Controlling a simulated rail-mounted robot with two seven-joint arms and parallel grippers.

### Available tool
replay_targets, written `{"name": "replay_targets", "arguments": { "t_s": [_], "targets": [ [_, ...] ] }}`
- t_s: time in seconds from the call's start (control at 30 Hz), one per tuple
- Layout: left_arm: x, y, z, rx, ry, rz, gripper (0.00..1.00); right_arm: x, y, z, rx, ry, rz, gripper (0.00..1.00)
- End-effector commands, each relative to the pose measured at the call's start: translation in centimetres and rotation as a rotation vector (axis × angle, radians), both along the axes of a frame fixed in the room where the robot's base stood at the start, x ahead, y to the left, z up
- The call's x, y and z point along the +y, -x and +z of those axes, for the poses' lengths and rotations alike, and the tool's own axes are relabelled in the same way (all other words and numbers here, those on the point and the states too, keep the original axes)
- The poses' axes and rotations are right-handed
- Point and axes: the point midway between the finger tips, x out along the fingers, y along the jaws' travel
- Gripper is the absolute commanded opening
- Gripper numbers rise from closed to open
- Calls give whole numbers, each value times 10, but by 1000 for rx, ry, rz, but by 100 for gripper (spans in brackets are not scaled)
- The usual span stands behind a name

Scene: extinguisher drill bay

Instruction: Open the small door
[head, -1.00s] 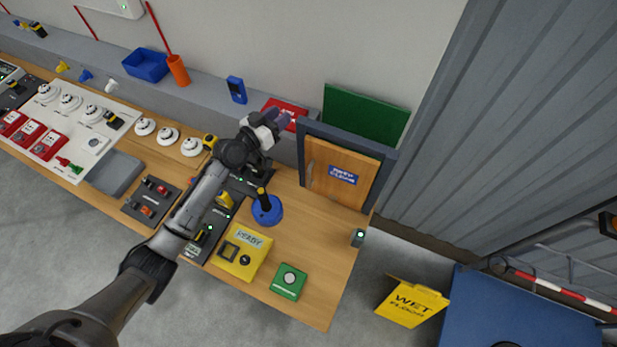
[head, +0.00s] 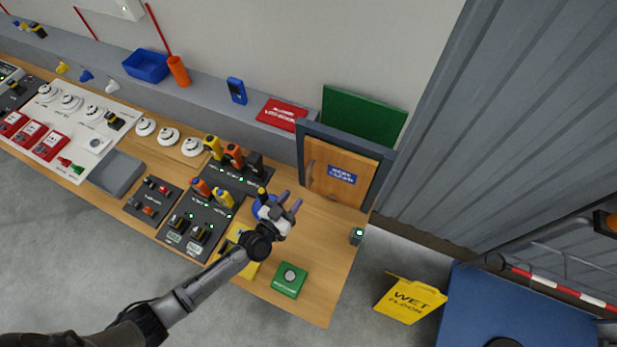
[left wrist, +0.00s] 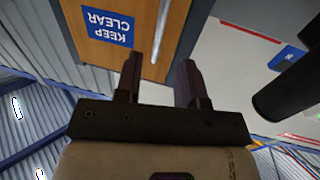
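The small wooden door (head: 338,190) stands shut in a dark blue-grey frame at the back right of the bench, with a blue "KEEP CLEAR" sign (head: 342,175). Its upright metal handle (head: 309,174) is on the door's left side. My left gripper (head: 291,201) is open and empty, in front of the door and to the left, apart from the handle. In the left wrist view the door (left wrist: 137,60) and handle (left wrist: 162,35) show upside down beyond the open fingers (left wrist: 158,78). My right gripper is not in view.
A blue round object (head: 262,208) stands partly behind my left gripper. A yellow box (head: 243,268) is partly hidden under my arm, and a green box (head: 289,280) is at the front. Bench before the door is clear.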

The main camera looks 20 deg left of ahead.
Motion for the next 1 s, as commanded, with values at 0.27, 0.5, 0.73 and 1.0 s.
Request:
{"name": "replay_targets", "arguments": {
  "t_s": [0.27, 0.5, 0.73, 1.0],
  "targets": [
    [-11, -51, 1, -2, 0, 0, 36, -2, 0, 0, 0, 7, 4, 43],
    [-17, -76, 0, 0, 1, -1, 36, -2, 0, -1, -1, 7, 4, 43],
    [-19, -86, 0, 1, 1, 0, 36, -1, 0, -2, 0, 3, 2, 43],
    [-19, -87, 0, 1, 1, 0, 36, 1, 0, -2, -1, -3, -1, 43]
  ]
}}
